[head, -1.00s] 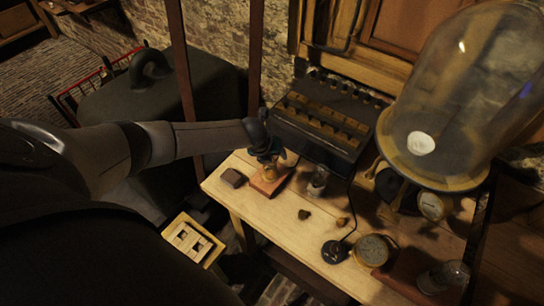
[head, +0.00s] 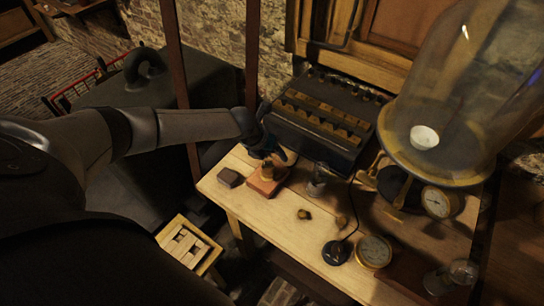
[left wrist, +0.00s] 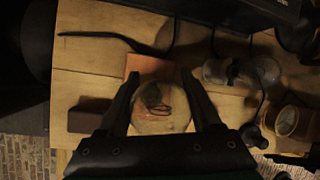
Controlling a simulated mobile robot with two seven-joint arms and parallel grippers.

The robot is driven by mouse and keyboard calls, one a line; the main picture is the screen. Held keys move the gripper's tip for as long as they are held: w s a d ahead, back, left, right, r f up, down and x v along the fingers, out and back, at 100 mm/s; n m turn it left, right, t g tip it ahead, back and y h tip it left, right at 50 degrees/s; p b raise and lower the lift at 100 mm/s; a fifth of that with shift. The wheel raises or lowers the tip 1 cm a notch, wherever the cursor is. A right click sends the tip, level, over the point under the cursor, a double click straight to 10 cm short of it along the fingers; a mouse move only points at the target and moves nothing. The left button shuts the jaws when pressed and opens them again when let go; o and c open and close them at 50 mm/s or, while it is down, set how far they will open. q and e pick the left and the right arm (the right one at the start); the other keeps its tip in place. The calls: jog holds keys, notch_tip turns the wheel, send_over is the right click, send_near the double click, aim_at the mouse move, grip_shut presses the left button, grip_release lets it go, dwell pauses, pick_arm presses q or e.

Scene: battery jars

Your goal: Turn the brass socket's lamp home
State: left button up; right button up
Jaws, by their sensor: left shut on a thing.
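The brass socket (head: 267,171) stands on a reddish wooden block (head: 267,187) at the left end of the bench. My left gripper (head: 268,152) is just above and behind it. In the left wrist view the fingers are closed on the sides of a round clear glass lamp (left wrist: 160,108) with a dark loop visible inside. The orange end of the block (left wrist: 150,64) shows beyond the lamp. The lamp hides the socket there, and I cannot tell whether lamp and socket touch. My right gripper is in neither view.
A dark block (head: 230,178) sits left of the socket. A black-and-brass battery case (head: 318,125) stands close behind. A small glass jar (head: 317,182), a black key (head: 336,252), a brass dial (head: 374,251) and a large glass bell jar (head: 465,85) lie to the right.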

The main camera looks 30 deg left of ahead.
pick_arm(q)
jog(key=shift+d+m+h+b, duration=0.15)
jog(key=shift+m+h+b, duration=0.35)
jog(key=shift+m+b, duration=0.8)
jog(key=o, duration=1.2)
